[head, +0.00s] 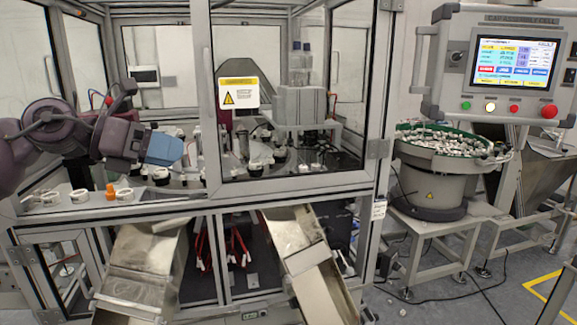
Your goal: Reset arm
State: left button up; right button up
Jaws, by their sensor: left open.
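My left arm comes in from the left at the front of the cap assembly cell. My left gripper (166,149), with a blue end, is at the cell's open left front, above the machine's work deck. I see nothing held in it, and its fingertips are small and hard to make out. My right arm and gripper do not show. White ring-shaped parts (124,194) and a small orange piece (110,191) lie on the front ledge (160,207), below and left of my gripper.
A framed glass door (290,100) with a warning label (238,93) stands right of my gripper. A control panel (513,62) and a bowl feeder (432,185) full of small parts are at the right. Two metal chutes (145,262) (300,245) slope out below the deck.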

pick_arm(q)
jog(key=w+d+f+n+t+h, duration=0.1)
jog(key=w+f+n+t+h, duration=0.2)
jog(key=n, duration=0.4)
jog(key=w+d+f+n+t+h, duration=0.1)
jog(key=f+n+t, duration=0.2)
jog(key=n+t, duration=0.3)
jog(key=s+a+f+n+t+y, duration=0.1)
jog(key=a+f+n+t+y, duration=0.15)
jog(key=f+n+y, duration=0.45)
jog(key=s+a+f+n+t+y, duration=0.1)
jog(key=a+f+n+y, duration=0.2)
jog(key=f+n, duration=0.85)
jog(key=s+a+f+n+g+y, duration=0.1)
jog(key=s+f+n, duration=0.3)
jog(key=s+f, duration=0.5)
jog(key=s+a+f+n+g+y, duration=0.1)
jog(key=s+f+n+g+y, duration=0.2)
jog(key=s+f, duration=0.5)
jog(key=s+a+f+n+g+y+b, duration=0.1)
jog(key=s+f+n+g+y, duration=0.1)
jog(key=s+f+n, duration=0.3)
jog(key=s+f+y, duration=0.1)
jog(key=s+f, duration=0.3)
jog(key=f, duration=0.4)
jog(key=shift+s+a+f, duration=0.15)
jog(key=shift+s+a, duration=0.15)
jog(key=shift+a, duration=0.1)
